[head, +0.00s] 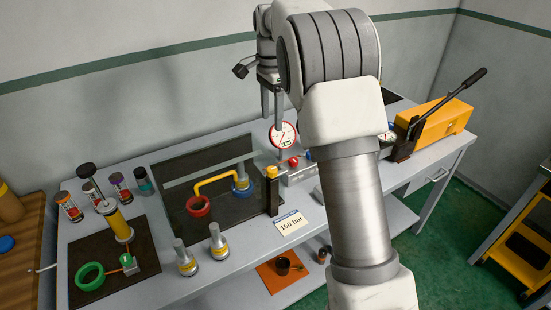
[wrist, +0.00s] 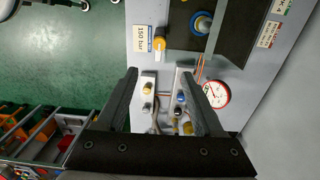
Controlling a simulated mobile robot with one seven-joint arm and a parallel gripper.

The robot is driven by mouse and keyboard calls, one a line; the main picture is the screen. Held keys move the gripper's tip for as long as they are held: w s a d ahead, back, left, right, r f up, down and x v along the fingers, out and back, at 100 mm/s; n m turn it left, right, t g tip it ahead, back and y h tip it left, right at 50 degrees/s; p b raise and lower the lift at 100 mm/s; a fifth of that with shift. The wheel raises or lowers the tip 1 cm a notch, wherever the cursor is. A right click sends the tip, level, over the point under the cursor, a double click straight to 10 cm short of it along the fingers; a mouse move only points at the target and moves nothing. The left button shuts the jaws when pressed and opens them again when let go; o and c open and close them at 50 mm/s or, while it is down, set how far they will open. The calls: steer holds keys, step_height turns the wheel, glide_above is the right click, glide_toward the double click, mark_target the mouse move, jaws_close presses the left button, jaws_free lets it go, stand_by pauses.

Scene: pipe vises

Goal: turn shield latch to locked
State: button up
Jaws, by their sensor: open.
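The shield (head: 210,205) is a dark see-through panel over the bench bay, with a yellow bent pipe and red and blue vises behind it. At its right edge a dark post carries a yellow knob, which looks like the shield latch (head: 271,172). In the wrist view the latch (wrist: 159,42) shows as an orange-yellow knob with a pale end, just beyond the fingertips. Whether it is locked I cannot tell. My gripper (head: 271,118) is open and empty, above and behind the latch, apart from it. The wrist view shows its spread fingers (wrist: 157,76).
A dial gauge (head: 283,134) and a grey valve block (head: 298,175) with coloured knobs stand close by the latch. A "150 bar" card (head: 290,222) lies in front. A yellow pump (head: 434,120) with a long lever stands at right. Two metal fittings (head: 218,240) stand at the front.

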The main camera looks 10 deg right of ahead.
mark_target(272, 169)
step_height(272, 169, down, 17)
steer(key=shift+s+f+p, duration=0.1)
steer(key=shift+p, duration=0.4)
jaws_close()
